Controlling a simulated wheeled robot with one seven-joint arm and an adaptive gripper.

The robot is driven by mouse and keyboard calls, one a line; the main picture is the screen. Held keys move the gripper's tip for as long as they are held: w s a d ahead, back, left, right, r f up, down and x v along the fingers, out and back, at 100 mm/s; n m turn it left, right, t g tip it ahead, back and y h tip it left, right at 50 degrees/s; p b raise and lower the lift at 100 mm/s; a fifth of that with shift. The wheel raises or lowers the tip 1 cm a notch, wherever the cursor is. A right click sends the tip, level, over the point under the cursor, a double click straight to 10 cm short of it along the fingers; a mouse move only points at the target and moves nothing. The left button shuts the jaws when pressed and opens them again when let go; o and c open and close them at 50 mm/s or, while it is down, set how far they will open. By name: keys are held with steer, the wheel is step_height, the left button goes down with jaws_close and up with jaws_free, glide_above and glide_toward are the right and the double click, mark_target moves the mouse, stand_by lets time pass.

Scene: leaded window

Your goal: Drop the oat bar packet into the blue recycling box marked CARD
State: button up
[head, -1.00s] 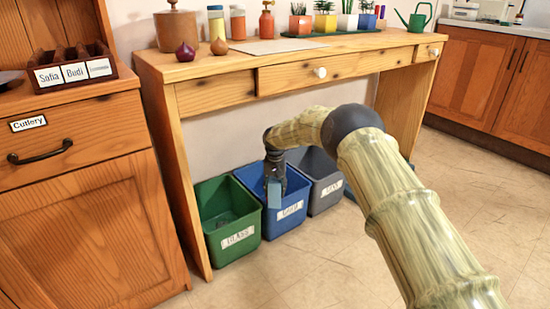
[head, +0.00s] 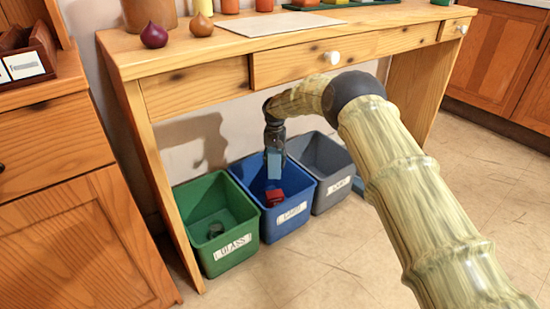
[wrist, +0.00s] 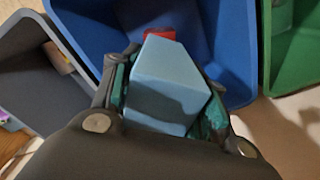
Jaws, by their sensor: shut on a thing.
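My gripper (head: 274,148) is shut on a light blue, box-shaped packet (head: 274,166), which I take to be the oat bar packet. No print can be read on it. The packet hangs over the blue box marked CARD (head: 274,232), near the box's back part in the head view. In the wrist view the packet (wrist: 165,80) sits between the fingers, with the blue box (wrist: 232,45) beyond it. A red thing (head: 274,197) lies inside the blue box. The exact height of the packet against the rim is hard to tell.
A green box marked GLASS (head: 222,262) stands to the left, with a dark round thing (head: 215,229) inside. A grey box (head: 332,198) stands to the right. The wooden table (head: 200,88) spans above the boxes. Floor in front is clear.

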mark_target(275, 170)
steer(key=shift+f+b, duration=1.95)
steer(key=shift+f, duration=0.8)
steer(key=o, duration=0.9)
steer(key=shift+r, duration=0.1)
steer(key=shift+r, duration=3.65)
steer(key=shift+s, duration=0.1)
